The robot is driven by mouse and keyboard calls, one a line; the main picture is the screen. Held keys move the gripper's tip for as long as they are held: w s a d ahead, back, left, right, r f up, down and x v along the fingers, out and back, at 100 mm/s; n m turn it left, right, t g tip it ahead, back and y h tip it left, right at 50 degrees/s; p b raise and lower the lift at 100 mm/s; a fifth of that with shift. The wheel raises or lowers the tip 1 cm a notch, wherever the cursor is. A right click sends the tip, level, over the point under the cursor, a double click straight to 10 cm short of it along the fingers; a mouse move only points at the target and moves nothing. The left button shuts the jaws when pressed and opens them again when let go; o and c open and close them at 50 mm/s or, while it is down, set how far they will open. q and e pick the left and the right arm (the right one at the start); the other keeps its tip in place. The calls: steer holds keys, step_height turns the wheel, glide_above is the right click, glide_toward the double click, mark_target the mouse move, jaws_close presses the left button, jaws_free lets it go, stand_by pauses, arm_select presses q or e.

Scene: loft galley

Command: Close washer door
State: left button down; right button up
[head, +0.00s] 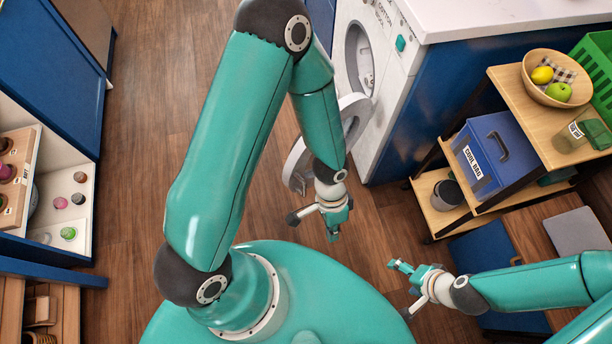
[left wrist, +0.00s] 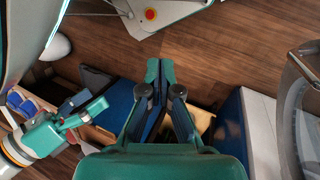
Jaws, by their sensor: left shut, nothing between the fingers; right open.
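The white washer (head: 384,83) stands at the top centre of the head view, its round drum opening facing left. Its round door (head: 297,165) is swung open into the room, partly hidden behind my left forearm. A curved grey rim with clear glass at the right edge of the left wrist view (left wrist: 299,115) looks like this door. My left gripper (head: 336,230) is shut and empty, in front of the door's near edge and seemingly apart from it. Its closed fingers show in the left wrist view (left wrist: 159,70). My right gripper (head: 399,270) is open and empty, lower right.
A wooden shelf cart (head: 510,90) stands right of the washer, with a blue cool bag (head: 490,152) and a fruit bowl (head: 538,93). An open blue cabinet (head: 45,250) lines the left. Wood floor (head: 150,110) is clear between them.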

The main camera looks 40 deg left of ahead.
arm_select(q)
steer(key=w+a+r+m+t+y+b, duration=0.5)
steer(key=w+m+y+b, duration=0.4)
steer(key=m+y+b, duration=0.4)
steer(key=h+b, duration=0.1)
steer(key=b, duration=0.2)
glide_toward(298, 168)
steer(key=shift+m+g, duration=0.3)
steer(key=x, duration=0.5)
steer(key=shift+w+d+f, duration=0.2)
steer(key=shift+w+a, duration=0.1)
steer(key=shift+a, duration=0.5)
arm_select(e)
step_height(298, 168, down, 19)
steer(key=shift+r, duration=0.2)
